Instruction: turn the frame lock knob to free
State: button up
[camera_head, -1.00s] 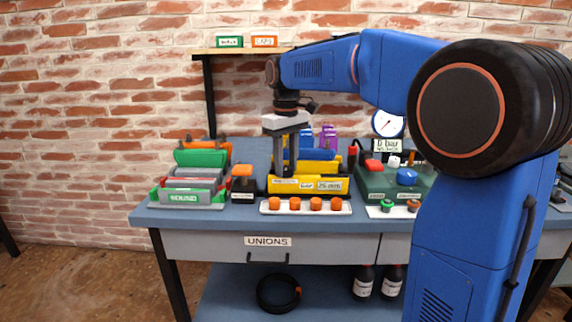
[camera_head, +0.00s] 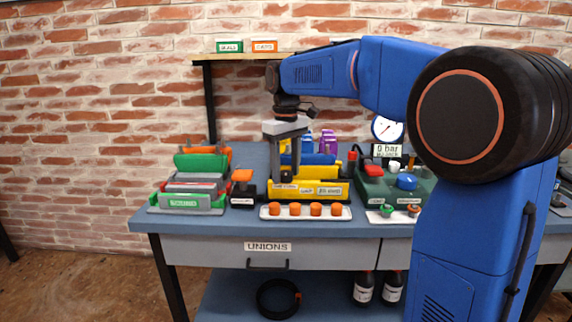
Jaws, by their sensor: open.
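A yellow frame (camera_head: 318,189) with small white labels stands on the bench, left of a green gauge base. My gripper (camera_head: 286,172) points straight down over the frame's left end, its two grey fingers apart. A small dark part (camera_head: 286,177) shows at the fingertips on top of the yellow frame; it may be the lock knob, but it is too small to tell its setting. I cannot tell whether the fingers touch it or stand around it. Blue blocks (camera_head: 318,159) sit behind the fingers.
A white strip with several orange caps (camera_head: 295,209) lies in front of the frame. An orange-topped black block (camera_head: 242,188) and a green-grey rack (camera_head: 185,202) stand left. The green base with a blue knob (camera_head: 407,182) and a gauge (camera_head: 388,128) stands right. My arm hides the bench's right part.

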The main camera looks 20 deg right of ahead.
aim_at(288, 174)
notch_tip(288, 174, up, 17)
jog(key=shift+r, duration=0.2)
dwell(0.4)
jog(key=shift+s, duration=0.1)
jog(key=s+d+f+m+t, duration=0.2)
jog(key=s+d+f, duration=0.1)
jog(key=s+f, duration=1.3)
jog(key=s+d+f+m+t, duration=0.2)
jog(key=s+d+f+m, duration=0.1)
jog(key=s+f, duration=1.3)
jog(key=shift+s+d+f+m+t, duration=0.2)
jog(key=shift+s+d+m+t, duration=0.1)
jog(key=shift+s+d+t, duration=0.25)
